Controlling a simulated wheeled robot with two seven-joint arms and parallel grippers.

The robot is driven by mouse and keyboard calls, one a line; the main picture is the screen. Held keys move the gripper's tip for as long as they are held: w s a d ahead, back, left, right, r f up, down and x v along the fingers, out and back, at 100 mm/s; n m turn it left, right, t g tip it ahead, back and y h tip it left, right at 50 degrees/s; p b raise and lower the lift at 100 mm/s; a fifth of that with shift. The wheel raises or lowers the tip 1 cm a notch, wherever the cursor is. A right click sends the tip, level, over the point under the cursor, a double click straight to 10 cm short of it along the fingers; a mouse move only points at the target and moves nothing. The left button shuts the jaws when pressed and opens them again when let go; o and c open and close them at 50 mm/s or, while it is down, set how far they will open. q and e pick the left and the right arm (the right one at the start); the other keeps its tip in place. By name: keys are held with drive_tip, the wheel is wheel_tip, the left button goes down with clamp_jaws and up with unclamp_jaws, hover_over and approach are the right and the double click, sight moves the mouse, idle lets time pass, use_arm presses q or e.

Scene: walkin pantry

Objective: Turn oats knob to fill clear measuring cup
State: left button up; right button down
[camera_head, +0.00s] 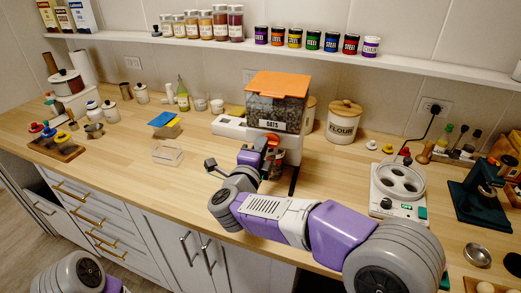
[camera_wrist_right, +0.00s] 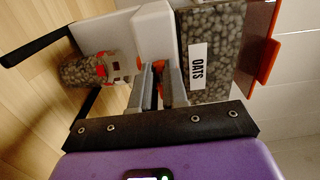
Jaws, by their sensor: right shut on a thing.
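The oats dispenser, with a clear hopper (camera_head: 273,106) labelled OATS and an orange lid, stands near the middle of the counter. The hopper also shows in the right wrist view (camera_wrist_right: 215,68), turned sideways. My right gripper (camera_head: 268,155) is at the dispenser's front. In the right wrist view its fingers (camera_wrist_right: 158,85) are shut on the orange-red knob (camera_wrist_right: 160,68), which they mostly hide. The clear measuring cup (camera_wrist_right: 85,71) with red markings is below the outlet and holds oats; its exact fill level is hard to tell. My left gripper is out of view.
A flour canister (camera_head: 344,124) stands right of the dispenser. A white appliance with round wells (camera_head: 399,186) is farther right.

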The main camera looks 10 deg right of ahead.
drive_tip(key=shift+a+f, duration=0.1)
idle(0.3)
drive_tip(key=c, duration=1.1)
unclamp_jaws()
drive_tip(key=shift+c, duration=0.2)
drive_tip(key=p+v, duration=0.1)
drive_tip(key=v, duration=0.6)
drive_tip(key=shift+s, duration=0.3)
drive_tip(key=shift+a, duration=0.1)
